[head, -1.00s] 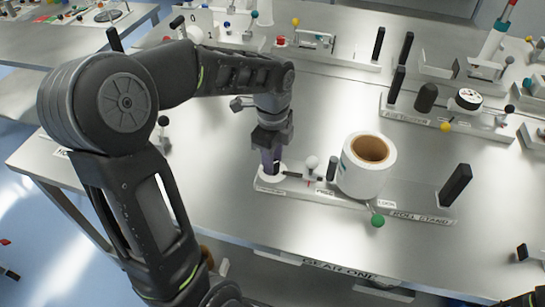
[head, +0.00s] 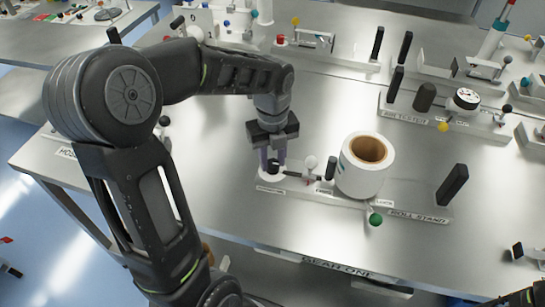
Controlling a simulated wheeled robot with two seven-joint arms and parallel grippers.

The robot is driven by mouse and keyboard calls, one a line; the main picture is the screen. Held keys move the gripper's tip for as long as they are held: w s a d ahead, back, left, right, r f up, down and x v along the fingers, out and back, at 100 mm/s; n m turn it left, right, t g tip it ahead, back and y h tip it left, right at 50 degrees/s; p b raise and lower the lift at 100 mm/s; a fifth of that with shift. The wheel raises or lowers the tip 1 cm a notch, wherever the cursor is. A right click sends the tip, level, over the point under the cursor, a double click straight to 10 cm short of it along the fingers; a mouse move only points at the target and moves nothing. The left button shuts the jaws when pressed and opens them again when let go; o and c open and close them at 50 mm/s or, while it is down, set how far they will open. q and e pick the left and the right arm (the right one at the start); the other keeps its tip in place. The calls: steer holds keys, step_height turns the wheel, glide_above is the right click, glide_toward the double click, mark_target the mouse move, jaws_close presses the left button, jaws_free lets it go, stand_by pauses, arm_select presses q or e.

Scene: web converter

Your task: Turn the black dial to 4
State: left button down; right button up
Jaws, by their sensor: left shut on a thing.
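The black dial (head: 273,167) sits on a round white base at the left end of the roll stand's white plate (head: 345,201). My left gripper (head: 272,162) points down over it, with its fingers on either side of the dial and shut on it. The fingers partly cover the dial. Its scale marks and pointer are too small to read. My right gripper is not in view; only a bit of my right arm shows at the bottom right corner.
A white paper roll (head: 364,165) stands right of the dial, with a white ball knob (head: 311,162) and a short black post (head: 330,168) between. A green ball (head: 375,219) is in front. A black upright handle (head: 453,184) stands at right. Bare metal table (head: 210,135) lies left.

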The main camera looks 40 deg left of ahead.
mark_target(273, 163)
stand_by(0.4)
arm_select(q)
steer(key=c, duration=1.1)
jaws_free()
steer(key=shift+o, duration=0.2)
step_height(273, 163, up, 8)
steer(key=shift+f+b, duration=0.1)
steer(key=shift+b, duration=0.35)
